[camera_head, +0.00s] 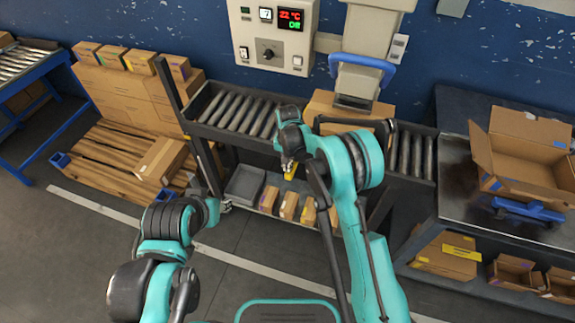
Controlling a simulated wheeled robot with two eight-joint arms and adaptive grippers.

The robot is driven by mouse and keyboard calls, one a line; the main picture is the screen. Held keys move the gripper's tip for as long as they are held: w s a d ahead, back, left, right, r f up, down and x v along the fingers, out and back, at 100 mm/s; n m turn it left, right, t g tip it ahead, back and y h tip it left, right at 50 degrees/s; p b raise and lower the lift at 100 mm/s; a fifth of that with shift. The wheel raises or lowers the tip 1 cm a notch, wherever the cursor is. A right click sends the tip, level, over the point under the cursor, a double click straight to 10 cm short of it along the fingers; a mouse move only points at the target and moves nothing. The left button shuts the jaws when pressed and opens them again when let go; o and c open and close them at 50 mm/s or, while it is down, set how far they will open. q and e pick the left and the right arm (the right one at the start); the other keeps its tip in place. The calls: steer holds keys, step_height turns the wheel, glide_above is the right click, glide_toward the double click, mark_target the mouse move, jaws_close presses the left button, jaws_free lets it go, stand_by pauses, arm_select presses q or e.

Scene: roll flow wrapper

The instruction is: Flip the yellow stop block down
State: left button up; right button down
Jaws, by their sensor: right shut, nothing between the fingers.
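The yellow stop block (291,172) shows as a small yellow piece at the front side of the roller conveyor, left of my right arm. My right gripper (287,160) is shut and empty, pointing down right at the block; I cannot tell whether they touch. The wrist and gripper partly cover the block, so its tilt is unclear. My left arm is at the lower left, in front of the conveyor.
The roller conveyor (225,108) runs along the wall, with a carton (322,103) on it under the machine head. A control box (272,35) hangs above. Small boxes and a grey tray (245,185) sit on the lower shelf. An open carton (520,150) stands at the right.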

step_height(320, 180, down, 4)
steer(key=shift+f+b, duration=0.1)
steer(key=shift+b, duration=1.15)
arm_select(q)
step_height(320, 180, down, 2)
steer(key=shift+f, duration=0.1)
arm_select(e)
steer(key=shift+r+p, duration=0.3)
step_height(320, 180, up, 7)
steer(key=p, duration=0.3)
steer(key=shift+a+f, duration=0.15)
arm_select(q)
steer(key=shift+s+a+r+p, duration=0.1)
steer(key=shift+a+r+p, duration=0.2)
steer(key=shift+r, duration=0.6)
steer(key=shift+w+a+r+p, duration=0.1)
steer(key=shift+r+p, duration=0.3)
steer(key=shift+r, duration=0.55)
steer(key=shift+s+a+r+p, duration=0.15)
steer(key=shift+r+p, duration=0.2)
steer(key=shift+r, duration=0.55)
arm_select(e)
step_height(320, 180, up, 7)
steer(key=shift+d, duration=0.2)
